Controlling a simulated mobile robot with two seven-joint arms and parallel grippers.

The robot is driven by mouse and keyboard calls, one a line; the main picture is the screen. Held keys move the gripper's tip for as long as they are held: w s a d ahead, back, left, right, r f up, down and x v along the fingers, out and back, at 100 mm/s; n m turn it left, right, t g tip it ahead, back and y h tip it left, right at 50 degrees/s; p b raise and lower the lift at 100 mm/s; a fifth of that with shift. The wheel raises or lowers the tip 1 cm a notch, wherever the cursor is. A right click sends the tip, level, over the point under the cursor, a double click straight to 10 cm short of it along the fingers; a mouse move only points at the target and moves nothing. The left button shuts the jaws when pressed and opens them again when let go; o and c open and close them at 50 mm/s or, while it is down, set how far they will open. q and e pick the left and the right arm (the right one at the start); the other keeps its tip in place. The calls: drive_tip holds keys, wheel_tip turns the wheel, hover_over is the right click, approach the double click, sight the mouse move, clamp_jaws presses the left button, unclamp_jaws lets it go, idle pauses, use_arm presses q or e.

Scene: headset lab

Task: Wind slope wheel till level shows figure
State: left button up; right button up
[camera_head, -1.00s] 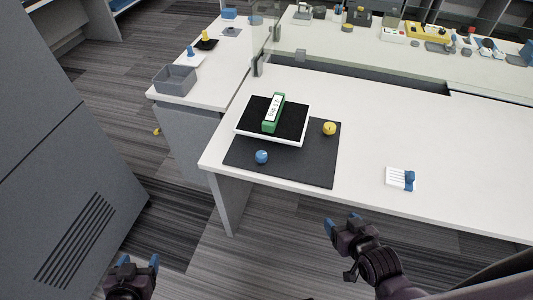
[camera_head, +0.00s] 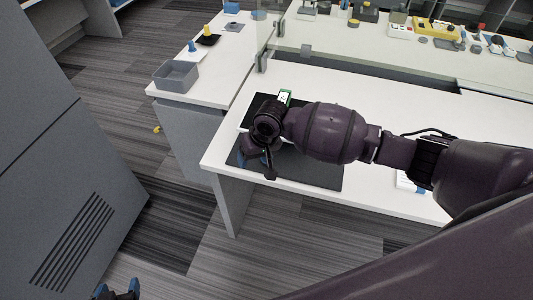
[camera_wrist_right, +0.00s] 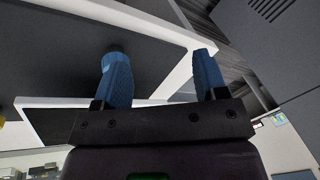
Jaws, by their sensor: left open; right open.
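The green level (camera_head: 285,97) lies on the black-topped tilting plate (camera_head: 260,102); my right arm covers most of both, and its figure is not readable. The plate stands on a dark mat (camera_head: 318,174). My right gripper (camera_head: 254,160) is open at the plate's near-left edge, over the place of the blue wheel, which it hides in the head view. In the right wrist view, a blue rounded top (camera_wrist_right: 113,49), likely that wheel, shows behind the left finger of my right gripper (camera_wrist_right: 160,80). My left gripper (camera_head: 118,289) is open and empty at the bottom left.
A white card (camera_head: 404,184) lies partly under my right arm. A grey bin (camera_head: 176,76) stands on the side table. A clear screen (camera_head: 265,40) rises at the table's back left. A large grey cabinet (camera_head: 50,170) fills the left.

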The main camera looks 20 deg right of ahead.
drive_tip(key=w+d+r+m+g+h, duration=0.1)
drive_tip(key=w+d+r+m+h, duration=0.15)
drive_tip(key=w+d+r, duration=0.2)
drive_tip(key=shift+n, duration=0.35)
drive_tip(key=f+b, duration=0.1)
drive_tip(key=f, duration=0.3)
drive_tip(key=f+b, duration=0.1)
drive_tip(key=f, duration=0.4)
drive_tip(key=shift+d, duration=0.2)
drive_tip(key=shift+f, duration=0.4)
use_arm(q)
drive_tip(key=f, duration=0.3)
drive_tip(key=shift+s+f, duration=0.15)
drive_tip(key=shift+s, duration=0.15)
use_arm(e)
drive_tip(key=shift+c, duration=0.3)
drive_tip(key=c, duration=0.7)
drive_tip(key=shift+c, duration=0.8)
use_arm(q)
drive_tip(key=shift+s+f, duration=0.15)
drive_tip(key=shift+s, duration=0.2)
